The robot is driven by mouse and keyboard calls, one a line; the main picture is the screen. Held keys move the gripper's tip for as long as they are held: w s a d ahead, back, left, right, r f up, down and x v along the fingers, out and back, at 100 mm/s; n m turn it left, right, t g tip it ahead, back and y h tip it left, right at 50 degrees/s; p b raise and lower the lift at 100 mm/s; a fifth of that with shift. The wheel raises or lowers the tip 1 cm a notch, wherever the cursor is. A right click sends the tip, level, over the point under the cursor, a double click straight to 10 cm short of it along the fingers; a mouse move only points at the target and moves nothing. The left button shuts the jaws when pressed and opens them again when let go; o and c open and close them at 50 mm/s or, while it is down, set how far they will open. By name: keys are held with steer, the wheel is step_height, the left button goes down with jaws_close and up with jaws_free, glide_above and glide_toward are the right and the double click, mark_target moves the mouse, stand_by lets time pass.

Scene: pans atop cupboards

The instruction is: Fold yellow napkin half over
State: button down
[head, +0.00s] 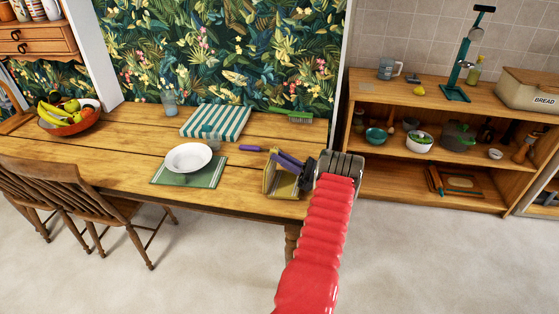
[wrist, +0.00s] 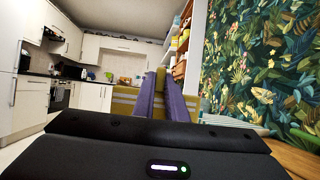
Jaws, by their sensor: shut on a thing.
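The yellow napkin (head: 283,186) is at the right end of the wooden table, with part of it raised upright and its lower part at the tabletop. My gripper (head: 277,156) reaches in from the right, with its purple fingers shut on the raised part of the napkin. In the wrist view the fingers (wrist: 162,80) lie close together, and the yellow napkin (wrist: 124,100) shows beside and behind them. The fingers hide part of the napkin, and I cannot tell how its far side lies.
A white bowl (head: 188,157) sits on a green placemat (head: 212,177) left of the napkin. A small purple object (head: 250,148), a striped teal cloth (head: 216,121) and a green brush (head: 291,115) lie behind. The wooden table's (head: 120,175) right edge is close. Chairs (head: 80,195) stand at left.

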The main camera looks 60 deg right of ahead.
steer(key=shift+s+f, duration=0.15)
steer(key=shift+f, duration=0.25)
steer(key=c, duration=1.8)
jaws_free()
steer(key=shift+r, duration=0.15)
steer(key=shift+o, duration=0.2)
steer(key=shift+r, duration=0.1)
steer(key=shift+d+r, duration=0.1)
step_height(320, 180, up, 10)
steer(key=shift+f, duration=0.2)
steer(key=shift+c, duration=0.3)
